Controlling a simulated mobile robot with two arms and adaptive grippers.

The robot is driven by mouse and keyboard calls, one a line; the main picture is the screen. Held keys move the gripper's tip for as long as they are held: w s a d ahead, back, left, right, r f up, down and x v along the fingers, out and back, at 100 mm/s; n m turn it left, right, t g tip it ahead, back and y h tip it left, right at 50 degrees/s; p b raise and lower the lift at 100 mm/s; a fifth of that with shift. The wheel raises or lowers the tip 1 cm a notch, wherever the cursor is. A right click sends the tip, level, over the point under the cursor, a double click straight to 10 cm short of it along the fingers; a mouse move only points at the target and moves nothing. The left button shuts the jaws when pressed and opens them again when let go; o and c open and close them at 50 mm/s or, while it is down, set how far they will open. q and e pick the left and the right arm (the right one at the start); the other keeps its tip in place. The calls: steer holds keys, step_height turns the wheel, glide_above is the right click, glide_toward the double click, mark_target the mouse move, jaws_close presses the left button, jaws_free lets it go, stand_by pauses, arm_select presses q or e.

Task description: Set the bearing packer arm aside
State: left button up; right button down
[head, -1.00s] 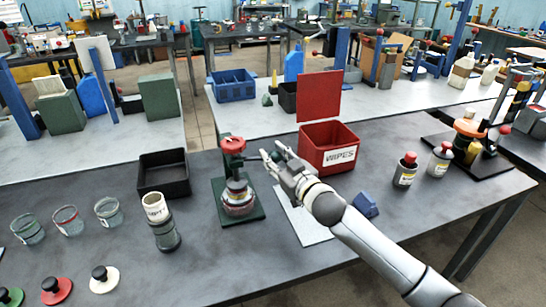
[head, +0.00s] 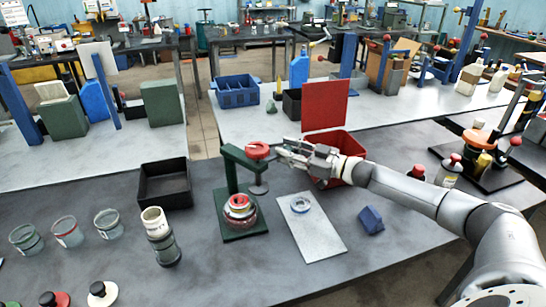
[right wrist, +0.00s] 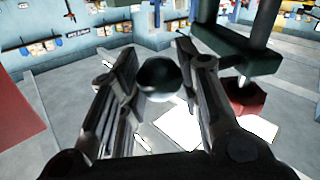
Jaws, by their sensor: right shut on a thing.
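The bearing packer has a green base plate (head: 240,231) and post. Its green arm (head: 238,158) is turned out to the right, with a red disc (head: 258,150) at its end and a dark round plate hanging below. The packer's cup with a red ring (head: 239,203) stands uncovered on the base. My right gripper (head: 281,150) is at the arm's outer end, shut on it. In the right wrist view my right gripper (right wrist: 155,75) has a dark rounded part between its fingers, and a green beam (right wrist: 237,50) shows beyond. My left gripper is out of view.
A metal ring (head: 300,203) lies on a pale sheet (head: 318,240), beside a blue block (head: 371,220). The red bin (head: 345,170) is behind my right arm. A black tray (head: 165,187), a pale-topped cylinder (head: 160,235) and jars (head: 65,232) stand left.

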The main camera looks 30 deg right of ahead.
steer(key=shift+w+d+r+n+g+y+b, duration=0.1)
steer(key=shift+w+d+n+g+y+b, duration=0.35)
steer(key=shift+w+y, duration=0.25)
steer(key=c, duration=1)
jaws_free()
steer(key=shift+c, duration=0.2)
steer(key=v, duration=1.2)
